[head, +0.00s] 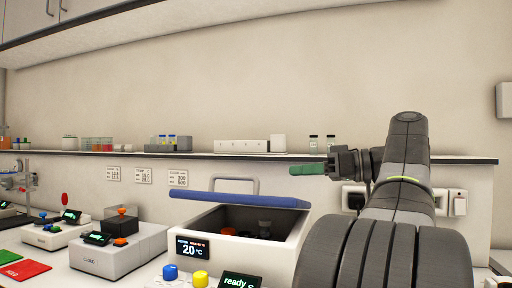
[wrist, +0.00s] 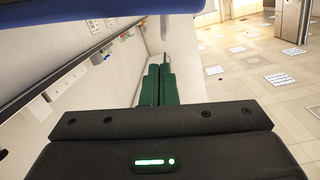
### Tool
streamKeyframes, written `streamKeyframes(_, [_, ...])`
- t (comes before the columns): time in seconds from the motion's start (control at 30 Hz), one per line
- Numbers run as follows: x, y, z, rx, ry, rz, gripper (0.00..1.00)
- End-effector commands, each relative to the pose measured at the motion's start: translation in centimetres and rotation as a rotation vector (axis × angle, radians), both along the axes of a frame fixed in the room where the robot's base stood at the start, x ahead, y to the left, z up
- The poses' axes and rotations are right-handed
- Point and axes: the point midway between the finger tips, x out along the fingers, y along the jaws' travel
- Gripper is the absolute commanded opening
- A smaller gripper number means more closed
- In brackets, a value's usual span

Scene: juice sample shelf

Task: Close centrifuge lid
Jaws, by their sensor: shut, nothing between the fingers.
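The centrifuge (head: 193,247) is a white box with a "20 °C" display, standing on the bench in the middle of the head view. Its blue-edged lid (head: 240,200) is raised and seen nearly edge-on, with a grey handle (head: 235,180) on top. Below it the dark inside shows, with a few small vessels (head: 265,228) in it. My gripper (head: 308,169) is to the right of and above the lid, apart from it, with its green fingers pointing left. The wrist view shows the fingers (wrist: 158,85) together and empty. A dark blue band (wrist: 90,8) crosses the top there; I cannot tell surely what it is.
A blue knob (head: 170,272), a yellow knob (head: 200,278) and a "ready" display (head: 240,281) are in front of the centrifuge. A grey-white device (head: 115,255) stands to its left. A shelf (head: 340,158) with bottles and racks runs behind. Wall sockets (head: 355,198) are behind my arm.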

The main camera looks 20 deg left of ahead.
Motion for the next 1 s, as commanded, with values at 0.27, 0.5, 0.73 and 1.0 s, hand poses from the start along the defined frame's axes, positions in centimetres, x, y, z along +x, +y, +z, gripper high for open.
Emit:
streamKeyframes(0.27, [0.7, 2.4, 4.4, -0.144, 0.006, 0.002, 0.00])
streamKeyframes(0.5, [0.9, 4.0, 6.7, -0.282, -0.005, 0.015, 0.00])
streamKeyframes(0.73, [0.7, 5.3, 9.1, -0.420, -0.030, 0.044, 0.00])
streamKeyframes(1.0, [0.2, 6.2, 12.0, -0.582, -0.075, 0.089, 0.00])
